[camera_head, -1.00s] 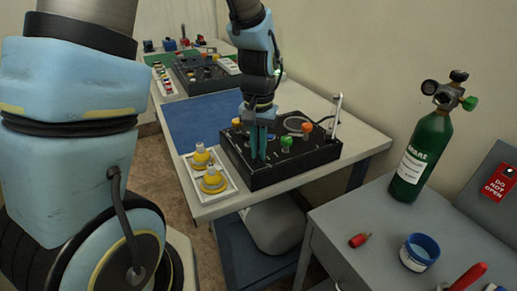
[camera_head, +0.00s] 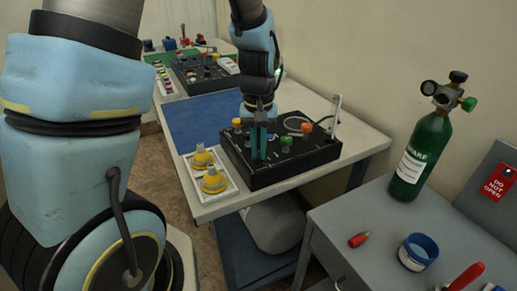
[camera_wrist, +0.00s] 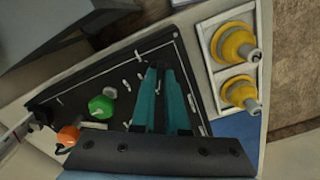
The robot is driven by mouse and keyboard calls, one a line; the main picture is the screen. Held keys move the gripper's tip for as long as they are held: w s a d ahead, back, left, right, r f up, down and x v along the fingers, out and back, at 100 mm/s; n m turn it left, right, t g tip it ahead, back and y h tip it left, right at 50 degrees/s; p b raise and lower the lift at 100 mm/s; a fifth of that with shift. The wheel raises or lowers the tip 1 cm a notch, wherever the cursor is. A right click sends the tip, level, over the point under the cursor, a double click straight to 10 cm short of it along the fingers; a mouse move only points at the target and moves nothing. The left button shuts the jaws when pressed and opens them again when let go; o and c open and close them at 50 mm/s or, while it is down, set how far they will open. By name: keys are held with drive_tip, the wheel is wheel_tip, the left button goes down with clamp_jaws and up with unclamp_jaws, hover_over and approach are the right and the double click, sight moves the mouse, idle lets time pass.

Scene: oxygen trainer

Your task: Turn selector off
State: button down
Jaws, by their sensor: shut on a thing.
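The black trainer panel (camera_head: 290,170) lies on the white table, with a green knob (camera_head: 286,143) and an orange knob (camera_head: 307,128) on its top. My gripper (camera_head: 258,157) points down at the left part of the panel, its teal fingers close together. In the wrist view my gripper (camera_wrist: 163,70) reaches down to the panel face, left of the yellow-topped fittings and right of the green knob (camera_wrist: 101,107). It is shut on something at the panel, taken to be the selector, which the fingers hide. The selector's setting cannot be seen.
A white tray (camera_head: 226,188) with two yellow fittings stands just left of the panel. A metal lever (camera_head: 335,112) rises at the panel's back right. A green oxygen cylinder (camera_head: 424,150) and a blue-rimmed cup (camera_head: 418,252) stand on the grey table at right.

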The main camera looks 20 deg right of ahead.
sight(258, 154)
drive_tip(key=c, duration=0.9)
unclamp_jaws()
wheel_tip(258, 154, up, 11)
drive_tip(key=shift+f+b, duration=0.1)
drive_tip(key=shift+b, duration=0.75)
drive_tip(key=a+f, duration=0.2)
drive_tip(key=a, duration=0.5)
drive_tip(key=a+f+n+t, duration=0.1)
drive_tip(key=a+f, duration=0.1)
drive_tip(key=a, duration=0.6)
drive_tip(key=a+f+n, duration=0.1)
drive_tip(key=a+f, duration=0.1)
drive_tip(key=a, duration=0.5)
drive_tip(key=shift+w+a+f+t, duration=0.15)
drive_tip(key=shift+f+t, duration=0.05)
drive_tip(key=shift+t, duration=0.1)
